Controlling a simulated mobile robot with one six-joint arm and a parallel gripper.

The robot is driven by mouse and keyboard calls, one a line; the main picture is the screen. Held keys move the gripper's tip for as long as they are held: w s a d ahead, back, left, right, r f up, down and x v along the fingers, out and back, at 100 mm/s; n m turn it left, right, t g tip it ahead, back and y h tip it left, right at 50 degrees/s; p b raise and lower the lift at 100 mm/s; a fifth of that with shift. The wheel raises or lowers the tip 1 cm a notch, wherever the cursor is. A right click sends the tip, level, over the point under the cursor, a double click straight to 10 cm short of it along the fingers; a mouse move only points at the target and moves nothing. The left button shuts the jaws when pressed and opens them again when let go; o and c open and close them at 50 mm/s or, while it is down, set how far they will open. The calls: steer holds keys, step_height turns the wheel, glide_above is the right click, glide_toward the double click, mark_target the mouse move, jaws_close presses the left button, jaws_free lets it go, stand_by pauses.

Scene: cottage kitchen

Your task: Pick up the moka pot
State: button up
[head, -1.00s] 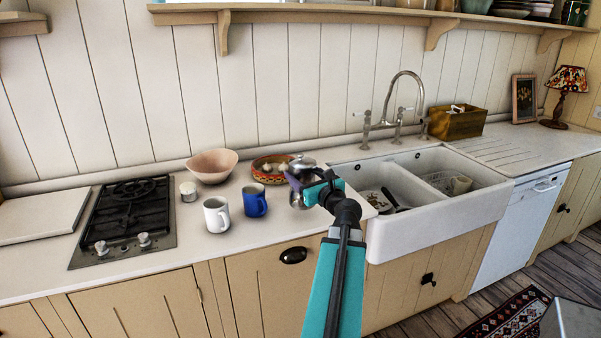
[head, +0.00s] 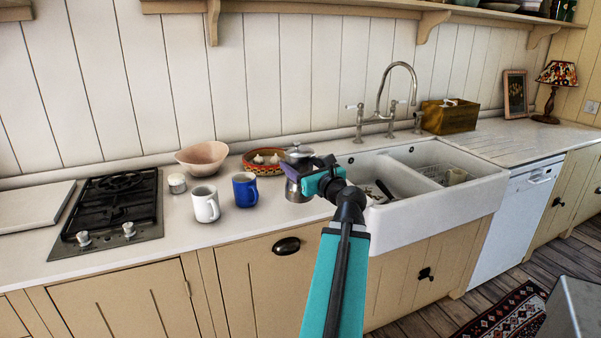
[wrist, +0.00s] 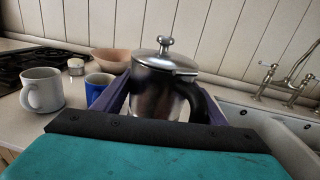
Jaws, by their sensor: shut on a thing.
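The moka pot (head: 298,190) is silver, with a domed, knobbed lid and a dark handle, and stands upright on the counter just left of the sink. My gripper (head: 303,171) has its purple fingers around the pot's body, shut on it, and hides part of it in the head view. In the wrist view the moka pot (wrist: 157,94) sits between the two fingers of my gripper (wrist: 165,100), with its black handle on the right. The pot's base is hidden in the wrist view, and I see no clear gap under it in the head view.
A blue mug (head: 245,190) and a white mug (head: 206,204) stand left of the pot. A patterned dish (head: 262,170) and a pink bowl (head: 202,157) are behind. The white sink (head: 430,210) is close on the right, the hob (head: 112,205) farther left.

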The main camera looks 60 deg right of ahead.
mark_target(305, 168)
steer(key=shift+s+a+f+b, duration=0.15)
steer(key=shift+s+a+b, duration=0.35)
steer(key=shift+b, duration=1.1)
steer(key=shift+s+a+r+b, duration=0.3)
steer(key=shift+s+a+b, duration=0.4)
steer(key=shift+b, duration=0.85)
steer(key=shift+s+d, duration=0.1)
